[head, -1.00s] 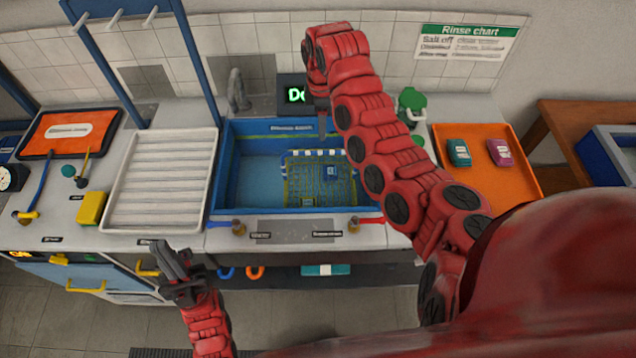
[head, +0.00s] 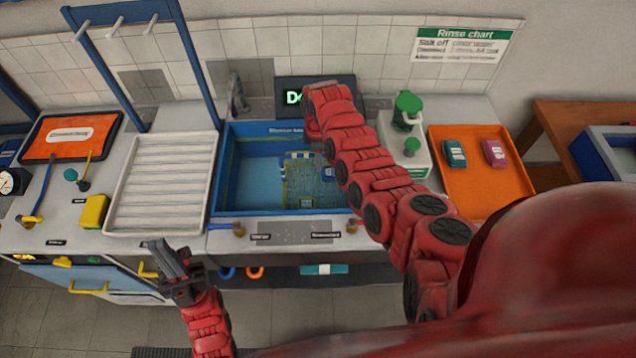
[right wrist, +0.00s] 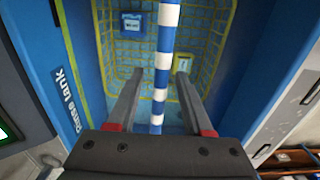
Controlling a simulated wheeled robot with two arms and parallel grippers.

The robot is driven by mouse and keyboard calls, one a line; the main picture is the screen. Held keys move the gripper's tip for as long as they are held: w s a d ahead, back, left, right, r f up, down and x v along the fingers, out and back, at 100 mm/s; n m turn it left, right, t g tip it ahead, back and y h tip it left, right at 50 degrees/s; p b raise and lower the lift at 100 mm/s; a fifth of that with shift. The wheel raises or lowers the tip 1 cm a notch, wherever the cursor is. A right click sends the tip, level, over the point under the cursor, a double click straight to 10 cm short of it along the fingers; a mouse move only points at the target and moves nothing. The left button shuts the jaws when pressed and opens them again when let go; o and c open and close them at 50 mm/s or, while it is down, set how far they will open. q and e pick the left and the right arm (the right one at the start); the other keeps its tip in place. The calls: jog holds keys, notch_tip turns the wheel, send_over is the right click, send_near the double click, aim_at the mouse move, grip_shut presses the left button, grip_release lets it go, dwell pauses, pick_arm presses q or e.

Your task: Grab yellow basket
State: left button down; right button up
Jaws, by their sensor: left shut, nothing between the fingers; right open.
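The yellow wire basket (head: 294,185) sits inside the blue rinse tank (head: 228,175). Its blue-and-white striped handle (right wrist: 162,50) runs up the right wrist view. My right gripper (right wrist: 159,74) is open, with one finger on each side of the handle and a gap on both sides. In the head view its fingers are hidden behind my arm. Two small labelled blocks, one blue (right wrist: 132,22) and one paler (right wrist: 185,45), show within the basket's wires. My left gripper (head: 162,255) is shut and empty in front of the counter, away from the basket.
A white ribbed drainboard (head: 160,185) lies left of the tank. A faucet (head: 238,95) and a dark display (head: 340,88) are behind the tank.

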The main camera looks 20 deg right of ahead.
jog(key=shift+f, duration=0.8)
grip_shut()
dwell(1.0)
